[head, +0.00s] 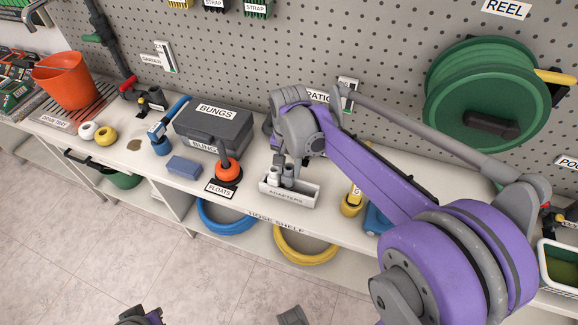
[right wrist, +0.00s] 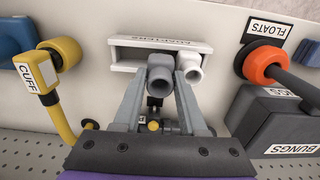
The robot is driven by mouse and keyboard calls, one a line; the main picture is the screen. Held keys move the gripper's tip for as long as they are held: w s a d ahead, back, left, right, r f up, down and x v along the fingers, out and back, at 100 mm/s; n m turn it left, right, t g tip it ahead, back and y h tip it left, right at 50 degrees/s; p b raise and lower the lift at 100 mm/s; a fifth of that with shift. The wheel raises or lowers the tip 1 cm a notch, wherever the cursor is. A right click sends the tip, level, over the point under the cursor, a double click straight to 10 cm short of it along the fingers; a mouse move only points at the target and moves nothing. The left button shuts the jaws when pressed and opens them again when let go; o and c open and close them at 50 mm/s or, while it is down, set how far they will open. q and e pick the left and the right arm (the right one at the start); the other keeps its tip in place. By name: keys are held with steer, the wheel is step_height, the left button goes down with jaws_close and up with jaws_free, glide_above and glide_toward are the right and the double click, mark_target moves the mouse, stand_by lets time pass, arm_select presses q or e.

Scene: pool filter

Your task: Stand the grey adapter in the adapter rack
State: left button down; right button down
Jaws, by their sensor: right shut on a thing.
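The adapter rack (head: 290,198) is a white open-topped tray marked ADAPTERS on the shelf; its wall also shows in the right wrist view (right wrist: 124,68). My right gripper (head: 290,166) is over it, pointing down, shut on the grey adapter (right wrist: 160,72). The adapter (head: 288,176) looks upright at the rack's opening, its lower end hidden by the front wall, so I cannot tell whether it touches the floor. A white adapter (head: 273,174) stands beside it in the rack, very close to the grey one in the right wrist view (right wrist: 190,66).
An orange float (head: 228,172) stands on its dark mat left of the rack, with the grey bungs box (head: 214,130) behind it. A yellow cuff fitting (head: 351,204) stands to the right. The pegboard (head: 290,60) rises behind, and the shelf's front edge is close.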

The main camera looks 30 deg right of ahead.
steer(key=shift+f+b, duration=0.65)
steer(key=shift+f, duration=0.45)
steer(key=shift+r, duration=0.15)
steer(key=shift+r+p, duration=0.5)
steer(key=shift+p, duration=0.05)
stand_by(0.7)
steer(key=shift+f+b, duration=0.3)
steer(key=shift+f, duration=0.4)
steer(key=shift+r, duration=0.2)
steer(key=shift+r+p, duration=0.45)
steer(key=shift+p, duration=0.05)
stand_by(1.1)
